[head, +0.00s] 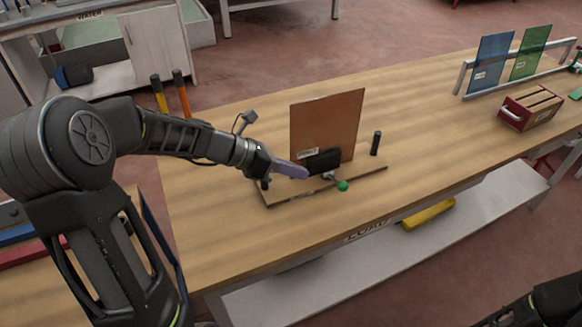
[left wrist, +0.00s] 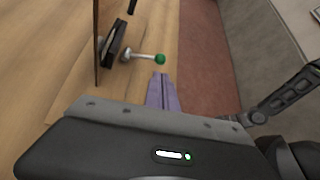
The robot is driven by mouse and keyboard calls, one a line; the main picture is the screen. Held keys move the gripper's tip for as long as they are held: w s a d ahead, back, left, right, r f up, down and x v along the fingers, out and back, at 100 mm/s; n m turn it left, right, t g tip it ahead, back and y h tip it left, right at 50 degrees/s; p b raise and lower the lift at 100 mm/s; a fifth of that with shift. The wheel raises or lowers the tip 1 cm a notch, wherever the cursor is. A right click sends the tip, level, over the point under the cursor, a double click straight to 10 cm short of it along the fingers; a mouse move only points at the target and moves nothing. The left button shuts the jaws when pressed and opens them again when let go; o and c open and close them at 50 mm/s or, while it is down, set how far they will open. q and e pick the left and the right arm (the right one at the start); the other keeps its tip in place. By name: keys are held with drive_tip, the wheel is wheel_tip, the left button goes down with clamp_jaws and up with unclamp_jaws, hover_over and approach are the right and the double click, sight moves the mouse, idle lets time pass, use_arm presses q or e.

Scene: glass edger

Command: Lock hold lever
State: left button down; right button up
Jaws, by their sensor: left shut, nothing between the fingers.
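The hold lever (head: 342,185) is a short metal rod with a green ball knob, at the front of a wooden fixture board (head: 285,198) on the bench. In the left wrist view the lever (left wrist: 159,59) points right from a black clamp block (left wrist: 114,43). The black clamp block (head: 322,161) stands against an upright brown glass panel (head: 327,123). My left gripper (head: 305,172), with purple fingers, is shut and empty, just left of the knob and apart from it. In the left wrist view its fingertips (left wrist: 160,76) are just below the knob. Part of my right arm shows at bottom right, without its gripper.
A black post (head: 376,143) stands right of the panel. A rack with blue (head: 491,62) and green (head: 530,53) panels and a red box (head: 530,107) are at the right. The bench front (head: 300,235) is clear.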

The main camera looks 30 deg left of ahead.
sight(340, 188)
use_arm(q)
drive_tip(key=p+x, duration=0.1)
drive_tip(key=x, duration=0.9)
drive_tip(key=shift+w+d+f, duration=0.1)
drive_tip(key=shift+d, duration=0.1)
drive_tip(key=f+b, duration=0.1)
drive_tip(key=b, duration=0.2)
drive_tip(key=shift+s+d+f, duration=0.15)
drive_tip(key=shift+s, duration=0.05)
drive_tip(key=shift+s+d+f+m+t+y+b, duration=0.25)
drive_tip(key=shift+f+m+t+y+b, duration=0.05)
drive_tip(key=shift+b, duration=0.3)
drive_tip(key=shift+r, duration=0.1)
drive_tip(key=shift+r+p, duration=0.15)
drive_tip(key=shift+p, duration=0.15)
drive_tip(key=shift+r+p, duration=0.65)
drive_tip(key=shift+r, duration=0.05)
drive_tip(key=shift+w, duration=0.1)
